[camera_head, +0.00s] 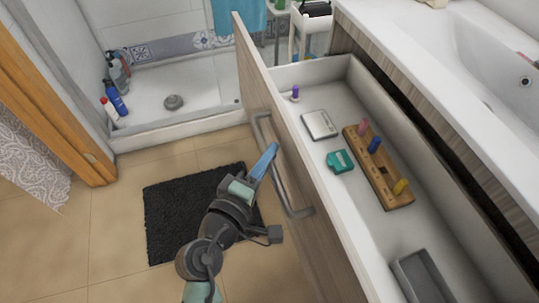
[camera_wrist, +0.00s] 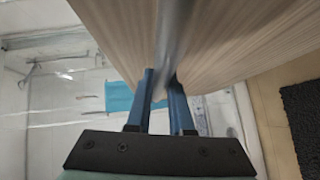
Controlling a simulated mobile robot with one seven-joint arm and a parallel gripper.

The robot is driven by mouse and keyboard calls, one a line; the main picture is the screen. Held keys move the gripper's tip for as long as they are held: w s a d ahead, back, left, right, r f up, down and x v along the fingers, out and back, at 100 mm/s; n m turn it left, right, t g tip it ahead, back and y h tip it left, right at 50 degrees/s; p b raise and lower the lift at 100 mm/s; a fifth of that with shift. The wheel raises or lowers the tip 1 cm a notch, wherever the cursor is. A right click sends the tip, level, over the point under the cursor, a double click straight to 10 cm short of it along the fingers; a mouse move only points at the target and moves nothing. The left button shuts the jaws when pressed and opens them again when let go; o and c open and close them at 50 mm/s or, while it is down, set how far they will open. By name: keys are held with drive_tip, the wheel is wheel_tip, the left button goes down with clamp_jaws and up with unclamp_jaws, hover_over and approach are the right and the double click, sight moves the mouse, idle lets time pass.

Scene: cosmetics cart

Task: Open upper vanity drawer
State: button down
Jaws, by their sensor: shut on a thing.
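The upper vanity drawer (camera_head: 343,213) stands pulled out from under the basin, with its inside in view. Its wooden front carries a long metal bar handle (camera_head: 284,180), which also shows in the wrist view (camera_wrist: 172,40). My gripper (camera_head: 270,152) is at the handle, on the outer side of the drawer front. In the wrist view its two blue fingers (camera_wrist: 164,80) lie on either side of the bar, and it is shut on the handle.
In the drawer lie a wooden holder (camera_head: 385,187) with coloured pegs, a teal item (camera_head: 340,161), a silver case (camera_head: 319,125) and a grey tray (camera_head: 422,278). A black mat (camera_head: 165,222) lies on the floor. Bottles (camera_head: 117,98) stand in the shower at the left.

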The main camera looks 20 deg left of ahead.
drive_tip(key=c, duration=0.8)
unclamp_jaws()
drive_tip(key=s+a+r, duration=0.1)
drive_tip(key=s+a, duration=0.1)
drive_tip(key=s, duration=1)
drive_tip(key=shift+s+r, duration=0.35)
drive_tip(key=shift+r, duration=0.05)
drive_tip(key=w+d+r+m+t, duration=0.2)
drive_tip(key=w+d+r+m, duration=0.15)
drive_tip(key=r, duration=0.55)
drive_tip(key=w+d+r+m+t, duration=0.15)
drive_tip(key=w+r+m, duration=0.3)
drive_tip(key=r, duration=0.45)
drive_tip(key=w+d+r+m+t, duration=0.25)
drive_tip(key=w+r, duration=0.25)
drive_tip(key=r, duration=0.5)
drive_tip(key=s+d+r+m+t+y, duration=0.1)
drive_tip(key=s+d+r+m+t, duration=0.15)
drive_tip(key=r, duration=0.45)
drive_tip(key=s+d+r+m+t, duration=0.1)
drive_tip(key=s+d+r, duration=0.15)
drive_tip(key=r, duration=0.45)
drive_tip(key=s+d+r+m+t+y, duration=0.1)
drive_tip(key=s+r+t, duration=0.15)
drive_tip(key=r, duration=0.45)
wheel_tip(320, 180, up, 20)
drive_tip(key=p, duration=2)
drive_tip(key=shift+r+g+p, duration=0.15)
drive_tip(key=shift+g+p, duration=0.25)
